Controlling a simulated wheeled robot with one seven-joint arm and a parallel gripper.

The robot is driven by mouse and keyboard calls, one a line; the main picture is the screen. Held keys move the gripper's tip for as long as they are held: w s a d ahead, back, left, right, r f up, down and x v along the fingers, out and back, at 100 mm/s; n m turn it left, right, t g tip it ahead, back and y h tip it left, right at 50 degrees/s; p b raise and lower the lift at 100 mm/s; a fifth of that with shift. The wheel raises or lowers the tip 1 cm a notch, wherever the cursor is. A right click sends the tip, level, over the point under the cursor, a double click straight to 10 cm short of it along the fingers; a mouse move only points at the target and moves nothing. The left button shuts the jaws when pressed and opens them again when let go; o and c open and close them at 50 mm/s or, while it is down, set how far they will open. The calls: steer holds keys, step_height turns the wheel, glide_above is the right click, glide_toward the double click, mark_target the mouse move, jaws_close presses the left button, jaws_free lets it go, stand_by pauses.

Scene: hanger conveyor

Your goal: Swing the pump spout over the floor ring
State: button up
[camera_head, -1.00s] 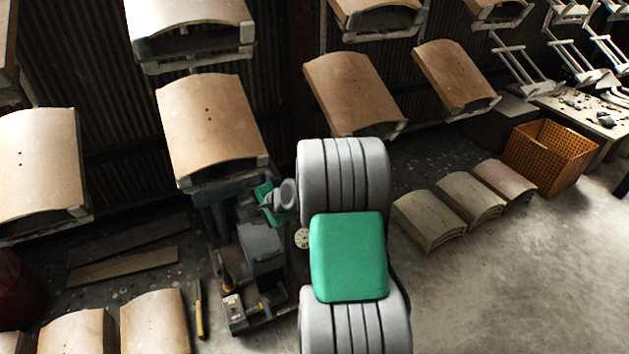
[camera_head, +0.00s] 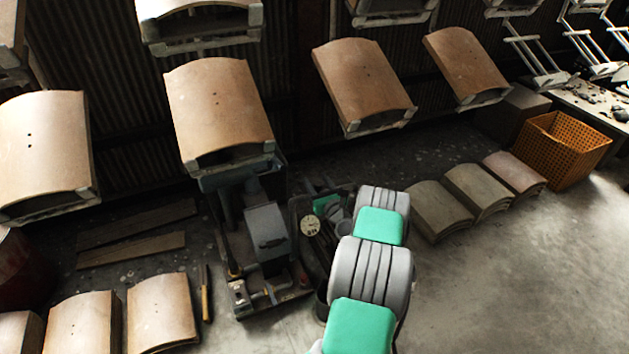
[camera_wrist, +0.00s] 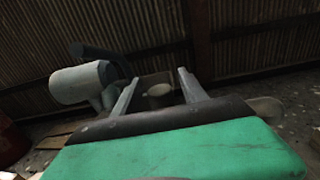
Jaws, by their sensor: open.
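The pump and its machine (camera_head: 265,240) stand on the floor at the middle left in the head view, with a round pale gauge (camera_head: 310,226). In the wrist view a grey cylinder (camera_wrist: 80,83) with a dark curved tube (camera_wrist: 100,54) lies left of my gripper; I cannot tell whether this tube is the spout. My gripper (camera_wrist: 158,77) is open. A pale rounded knob (camera_wrist: 158,90) appears between its fingers, with no clear contact. In the head view my gripper is small and partly hidden beside the gauge. I cannot make out the floor ring with certainty.
Curved tan panels (camera_head: 218,108) hang on racks above and behind the machine. Stacked panels (camera_head: 440,208) lie on the floor at right, near an orange crate (camera_head: 560,148). More panels (camera_head: 160,308) and boards (camera_head: 135,235) lie at left. The front right floor is clear.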

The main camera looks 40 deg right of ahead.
steer(key=shift+x, duration=1.1)
jaws_close()
stand_by(0.6)
